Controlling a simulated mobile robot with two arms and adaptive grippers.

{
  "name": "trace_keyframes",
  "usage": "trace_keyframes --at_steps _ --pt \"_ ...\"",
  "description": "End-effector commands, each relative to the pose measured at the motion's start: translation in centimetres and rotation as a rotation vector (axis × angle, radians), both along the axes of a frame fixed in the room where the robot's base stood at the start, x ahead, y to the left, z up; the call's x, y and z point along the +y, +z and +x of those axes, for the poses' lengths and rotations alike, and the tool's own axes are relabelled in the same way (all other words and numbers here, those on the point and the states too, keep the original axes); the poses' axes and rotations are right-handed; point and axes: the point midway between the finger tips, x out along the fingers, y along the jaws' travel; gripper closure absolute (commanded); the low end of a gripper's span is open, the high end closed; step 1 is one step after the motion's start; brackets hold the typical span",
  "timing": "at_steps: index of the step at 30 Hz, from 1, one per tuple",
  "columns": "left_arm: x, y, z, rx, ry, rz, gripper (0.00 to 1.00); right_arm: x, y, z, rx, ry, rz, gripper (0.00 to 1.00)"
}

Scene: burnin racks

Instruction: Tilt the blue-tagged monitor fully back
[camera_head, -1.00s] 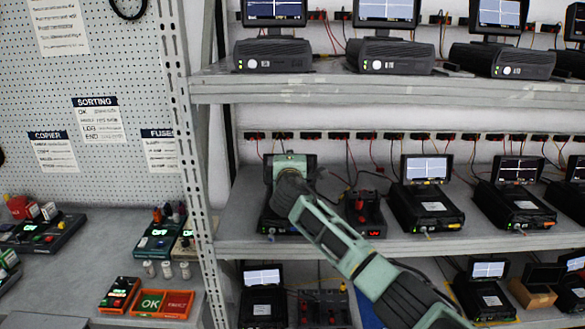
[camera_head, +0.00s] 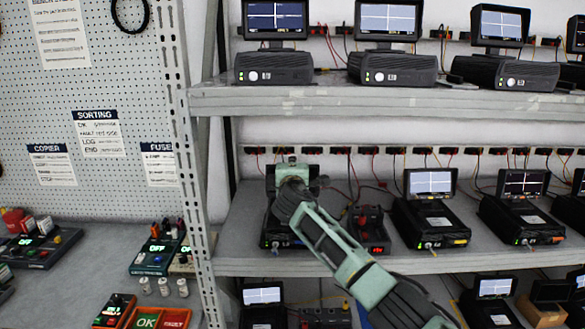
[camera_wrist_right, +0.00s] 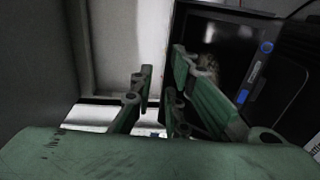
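My left gripper is not in view.
A small box with red parts (camera_head: 368,230) stands just right of the unit, close to my arm. Another unit with a lit monitor (camera_head: 431,183) stands further right. The upper shelf (camera_head: 330,98) runs above, and a perforated post (camera_head: 190,170) stands at left.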

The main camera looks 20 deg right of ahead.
Motion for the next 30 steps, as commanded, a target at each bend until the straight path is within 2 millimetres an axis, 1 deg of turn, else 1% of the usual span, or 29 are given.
trace_keyframes --at_steps 1,6,11,17,27,30 --pt "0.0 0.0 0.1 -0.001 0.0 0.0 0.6 0.2 0.4 0.0 -0.006 0.004 -0.001 0.89" --pt "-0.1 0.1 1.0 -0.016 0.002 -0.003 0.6 0.2 0.3 -0.1 -0.005 0.004 0.0 0.89" --pt "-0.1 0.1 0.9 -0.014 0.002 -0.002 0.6 0.5 0.3 -0.8 -0.005 0.005 0.0 0.89" --pt "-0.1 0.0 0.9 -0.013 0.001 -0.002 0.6 1.0 0.2 -3.2 -0.001 0.004 0.001 0.89" --pt "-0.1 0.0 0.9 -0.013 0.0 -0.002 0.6 2.4 0.5 -8.4 -0.001 0.002 0.002 0.89" --pt "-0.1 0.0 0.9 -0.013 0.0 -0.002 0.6 2.8 0.6 -9.7 0.0 0.002 0.001 0.89"
